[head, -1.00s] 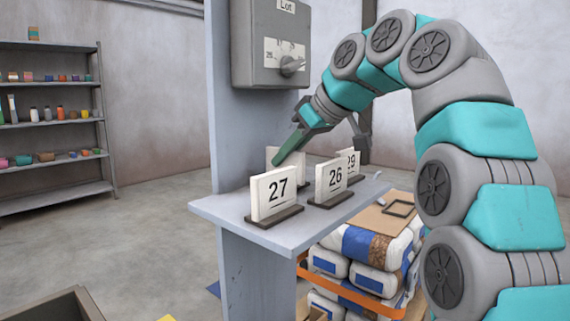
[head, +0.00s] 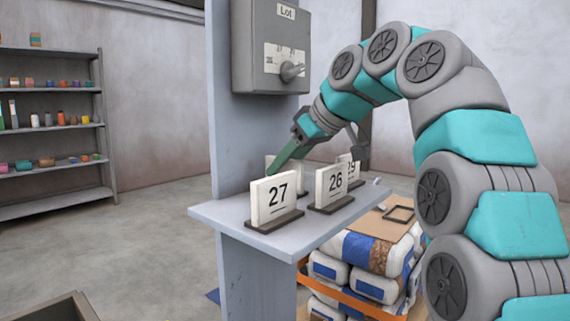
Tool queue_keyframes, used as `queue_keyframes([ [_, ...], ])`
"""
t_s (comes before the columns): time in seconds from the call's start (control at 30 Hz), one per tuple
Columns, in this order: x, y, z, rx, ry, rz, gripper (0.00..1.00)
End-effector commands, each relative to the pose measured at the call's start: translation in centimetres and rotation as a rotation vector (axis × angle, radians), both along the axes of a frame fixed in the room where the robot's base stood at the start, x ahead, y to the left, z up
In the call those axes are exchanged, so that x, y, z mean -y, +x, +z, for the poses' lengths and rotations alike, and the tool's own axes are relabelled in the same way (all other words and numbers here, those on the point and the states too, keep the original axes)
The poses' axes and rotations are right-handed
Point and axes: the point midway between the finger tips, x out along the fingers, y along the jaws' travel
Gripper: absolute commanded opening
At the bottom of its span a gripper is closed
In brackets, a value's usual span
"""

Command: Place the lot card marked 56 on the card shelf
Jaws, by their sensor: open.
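The grey card shelf (head: 222,212) sticks out below a wall panel. On it stand white cards in dark holders: 27 (head: 273,197) in front, 26 (head: 332,184) to its right, and 29 (head: 351,163), partly hidden behind 26. A further white card (head: 270,160) shows only as an edge behind 27; its number is hidden. I can read no card marked 56. My gripper (head: 317,163) is open over the back of the shelf, its green finger just behind card 27 and its grey finger beyond card 29. I see nothing held between the fingers.
A grey box labelled Lot (head: 268,40), with a knob (head: 291,71), hangs above the shelf. Stacked bags (head: 372,252) with an empty dark frame (head: 398,213) on top stand at the right. A rack (head: 50,128) stands at the left. An open-topped bin (head: 55,308) is at bottom left.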

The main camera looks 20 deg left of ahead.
Motion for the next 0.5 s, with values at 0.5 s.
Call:
queue_keyframes([
  [0.5, 2.1, -0.7, 2.9, 0.001, 0.003, -0.001, 0.44],
])
